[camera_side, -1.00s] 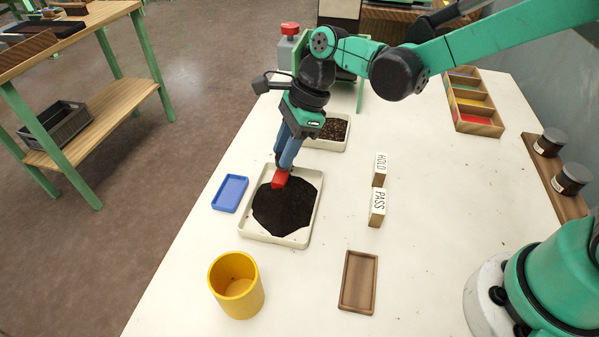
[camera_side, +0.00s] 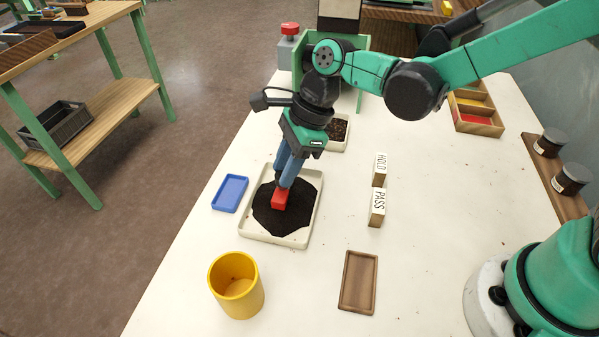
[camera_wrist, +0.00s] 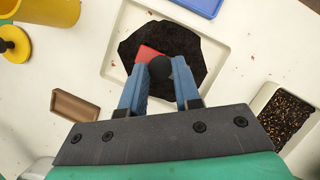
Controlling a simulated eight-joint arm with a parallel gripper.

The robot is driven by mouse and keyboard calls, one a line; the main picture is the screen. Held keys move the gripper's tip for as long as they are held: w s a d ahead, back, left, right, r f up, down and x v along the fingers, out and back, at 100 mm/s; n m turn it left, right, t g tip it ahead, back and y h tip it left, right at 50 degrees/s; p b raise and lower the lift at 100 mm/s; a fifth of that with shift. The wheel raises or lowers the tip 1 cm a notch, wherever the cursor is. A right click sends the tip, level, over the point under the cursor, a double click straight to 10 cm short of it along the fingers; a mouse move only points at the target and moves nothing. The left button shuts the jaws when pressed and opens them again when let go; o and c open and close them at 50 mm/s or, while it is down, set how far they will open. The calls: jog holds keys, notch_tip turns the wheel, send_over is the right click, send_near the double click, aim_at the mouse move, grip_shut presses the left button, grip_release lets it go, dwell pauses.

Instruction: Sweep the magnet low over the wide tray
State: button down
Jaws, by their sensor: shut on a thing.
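The red magnet (camera_side: 279,199) is held low over the dark granular heap in the wide white tray (camera_side: 312,210). My gripper (camera_side: 284,183) has its blue fingers shut on the magnet. In the wrist view the fingers (camera_wrist: 160,75) close around a dark round knob, and the red magnet (camera_wrist: 147,54) shows beyond it over the dark material (camera_wrist: 185,40). I cannot tell whether the magnet touches the material. The wide tray also shows in the wrist view (camera_wrist: 112,62).
A blue tray (camera_side: 230,193) lies left of the wide tray. A yellow cup (camera_side: 236,285) and a wooden tray (camera_side: 358,282) stand nearer. HOLD (camera_side: 380,170) and PASS (camera_side: 377,208) blocks stand to the right. A second tray of brown bits (camera_side: 337,131) is behind.

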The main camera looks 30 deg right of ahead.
jog(key=shift+s+a, duration=0.5)
jog(key=shift+s, duration=0.4)
jog(key=shift+s+a, duration=0.45)
jog(key=shift+s, duration=0.45)
jog(key=shift+d, duration=0.1)
jog(key=shift+w+d, duration=0.65)
jog(key=shift+d, duration=0.5)
jog(key=shift+w+d, duration=0.6)
jog(key=shift+d, duration=0.55)
jog(key=shift+w+d, duration=0.65)
jog(key=shift+d, duration=0.5)
notch_tip(320, 180, up, 6)
